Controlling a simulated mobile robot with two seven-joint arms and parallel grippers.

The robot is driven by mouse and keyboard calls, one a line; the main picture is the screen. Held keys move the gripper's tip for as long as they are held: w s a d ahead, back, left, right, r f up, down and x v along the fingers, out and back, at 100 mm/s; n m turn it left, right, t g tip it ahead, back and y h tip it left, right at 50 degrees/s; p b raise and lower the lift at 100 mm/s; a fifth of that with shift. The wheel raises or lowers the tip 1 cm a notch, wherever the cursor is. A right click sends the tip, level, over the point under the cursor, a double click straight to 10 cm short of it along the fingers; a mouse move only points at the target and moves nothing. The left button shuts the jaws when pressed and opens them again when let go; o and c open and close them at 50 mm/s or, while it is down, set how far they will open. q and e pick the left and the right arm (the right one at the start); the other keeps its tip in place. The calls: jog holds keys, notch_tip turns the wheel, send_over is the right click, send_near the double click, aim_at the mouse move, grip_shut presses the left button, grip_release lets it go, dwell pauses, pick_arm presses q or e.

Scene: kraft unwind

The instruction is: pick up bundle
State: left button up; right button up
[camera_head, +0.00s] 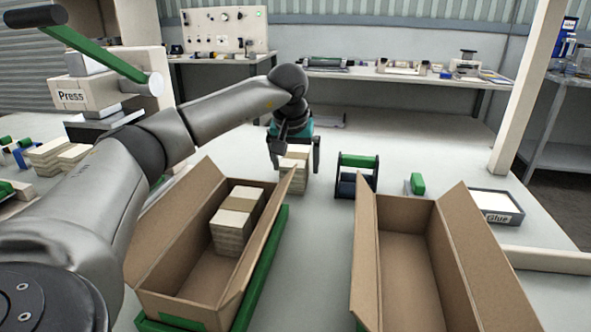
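My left gripper (294,158) points down over a pale stacked bundle (294,165) on the table, behind the left cardboard box. Its fingers are spread on either side of the bundle, with a slight gap seeming to show at the right finger. The box flap hides the bundle's lower part. Other pale bundles (232,228) with a brown band between them stand inside the left open box (186,286). My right gripper is not in view.
The left box sits in a green tray (268,262). An empty open box (405,275) stands to the right. A green-and-dark rack (357,162), a green-handled tool (417,184) and a glue tray (497,207) are behind it. A press (85,95) and more bundles (50,155) are at left.

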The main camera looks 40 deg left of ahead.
pick_arm(q)
jog(key=shift+f+p, duration=0.25)
jog(key=shift+p, duration=0.05)
dwell(0.4)
jog(key=c, duration=1.5)
